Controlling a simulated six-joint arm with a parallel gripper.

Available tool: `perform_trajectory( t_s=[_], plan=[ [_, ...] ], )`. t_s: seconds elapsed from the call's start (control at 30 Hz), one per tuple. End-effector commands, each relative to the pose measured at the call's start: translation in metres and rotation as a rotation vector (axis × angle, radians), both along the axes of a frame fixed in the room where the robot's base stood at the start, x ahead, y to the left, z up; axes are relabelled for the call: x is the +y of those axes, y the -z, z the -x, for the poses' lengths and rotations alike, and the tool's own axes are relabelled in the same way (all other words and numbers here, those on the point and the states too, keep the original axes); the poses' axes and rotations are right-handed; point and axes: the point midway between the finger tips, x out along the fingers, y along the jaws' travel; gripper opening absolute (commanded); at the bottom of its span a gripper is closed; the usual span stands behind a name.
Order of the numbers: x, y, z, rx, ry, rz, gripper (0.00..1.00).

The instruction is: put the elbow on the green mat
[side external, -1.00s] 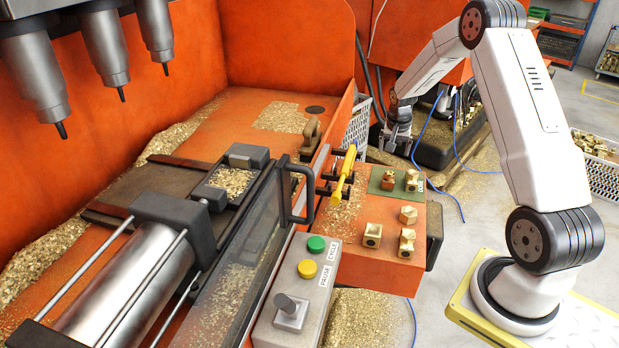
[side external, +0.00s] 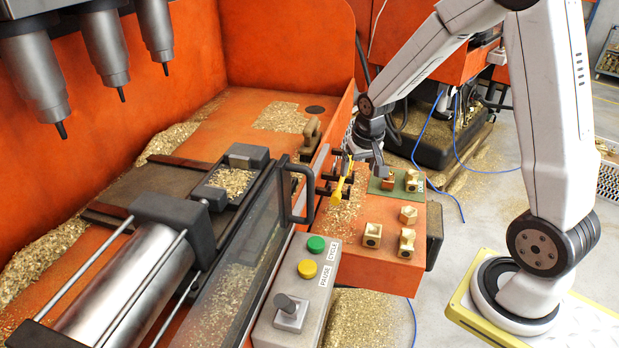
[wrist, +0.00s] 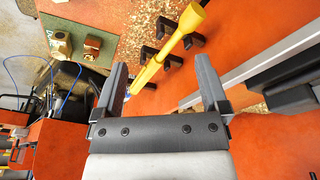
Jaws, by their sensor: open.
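The green mat (side external: 380,187) lies at the back of the orange table. A copper-coloured fitting (side external: 388,181) and a brass fitting (side external: 411,180) stand on it; both also show at the upper left of the wrist view. Off the mat, nearer the front, are a brass block with a round hole (side external: 372,235), a faceted brass piece (side external: 408,215) and a taller, stepped brass piece (side external: 406,243). The stepped one looks most like the elbow, but I cannot be sure. My gripper (wrist: 162,63) is open and empty, above the table's back left, left of the mat.
A yellow-handled tool (wrist: 185,30) rests on black brackets close to my gripper. It shows beyond and between the fingers in the wrist view. The machine's door handle (side external: 301,195) and the button box (side external: 300,285) stand left of the table. Brass chips lie around.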

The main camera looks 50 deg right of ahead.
Motion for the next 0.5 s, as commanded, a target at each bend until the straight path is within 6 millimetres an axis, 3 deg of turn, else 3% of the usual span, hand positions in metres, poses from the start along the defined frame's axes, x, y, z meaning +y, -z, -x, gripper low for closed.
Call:
perform_trajectory(
  t_s=[0.03, 0.2, 0.33, 0.5],
  plan=[
    [0.022, -0.005, 0.01, -0.003, -0.068, 0.002, 0.94],
    [0.079, -0.012, 0.049, -0.012, -0.273, 0.007, 0.94],
    [0.109, -0.013, 0.078, -0.016, -0.397, 0.011, 0.94],
    [0.127, -0.012, 0.101, -0.019, -0.491, 0.015, 0.94]
  ],
)
